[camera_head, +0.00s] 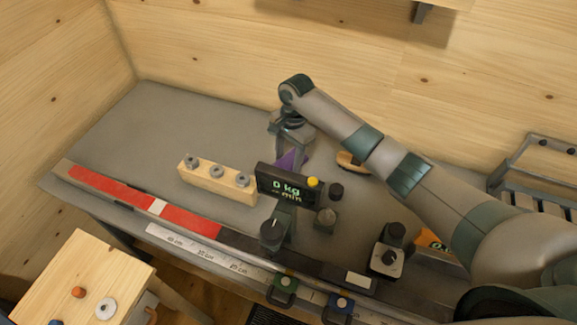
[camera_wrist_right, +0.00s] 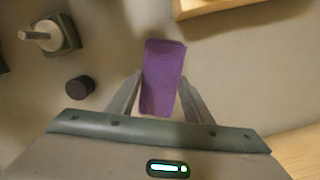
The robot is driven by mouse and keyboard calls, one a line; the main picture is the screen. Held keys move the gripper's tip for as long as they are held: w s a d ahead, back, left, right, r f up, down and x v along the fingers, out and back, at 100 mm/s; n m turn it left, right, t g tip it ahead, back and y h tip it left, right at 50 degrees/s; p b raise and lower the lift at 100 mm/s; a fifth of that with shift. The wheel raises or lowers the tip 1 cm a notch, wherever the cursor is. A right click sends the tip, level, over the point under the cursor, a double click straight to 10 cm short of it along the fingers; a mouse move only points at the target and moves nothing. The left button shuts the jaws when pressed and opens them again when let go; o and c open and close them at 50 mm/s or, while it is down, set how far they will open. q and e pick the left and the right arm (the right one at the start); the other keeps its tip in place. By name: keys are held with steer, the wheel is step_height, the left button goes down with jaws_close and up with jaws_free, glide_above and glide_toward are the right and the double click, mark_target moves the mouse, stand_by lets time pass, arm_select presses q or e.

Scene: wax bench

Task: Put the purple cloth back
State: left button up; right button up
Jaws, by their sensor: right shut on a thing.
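The purple cloth (camera_wrist_right: 163,72) is a small flat strip in the right wrist view, between the two fingers of my right gripper (camera_wrist_right: 160,100). My right gripper is shut on it. In the head view the cloth (camera_head: 291,160) shows only in part below my right gripper (camera_head: 289,158), behind the display. I cannot tell whether the cloth touches the bench top. My left gripper is not in view.
A wooden block with several metal pieces (camera_head: 217,180) stands left of the gripper. A "0 kg" display (camera_head: 287,186) stands in front of it. A brush (camera_head: 351,161) lies to the right. The bench's back left (camera_head: 175,115) is clear.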

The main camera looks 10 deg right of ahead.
mark_target(289, 160)
steer(key=shift+f+p, duration=0.7)
steer(key=shift+f, duration=1.25)
steer(key=shift+f, duration=0.15)
steer(key=o, duration=1.1)
steer(key=r, duration=0.3)
steer(key=r+b, duration=0.1)
steer(key=r, duration=0.3)
steer(key=d+r+b, duration=0.1)
steer(key=r, duration=0.2)
steer(key=shift+w+r, duration=0.3)
steer(key=shift+w, duration=0.05)
steer(key=shift+d+r+b, duration=0.1)
steer(key=shift+r+b, duration=0.25)
steer(key=shift+r, duration=0.5)
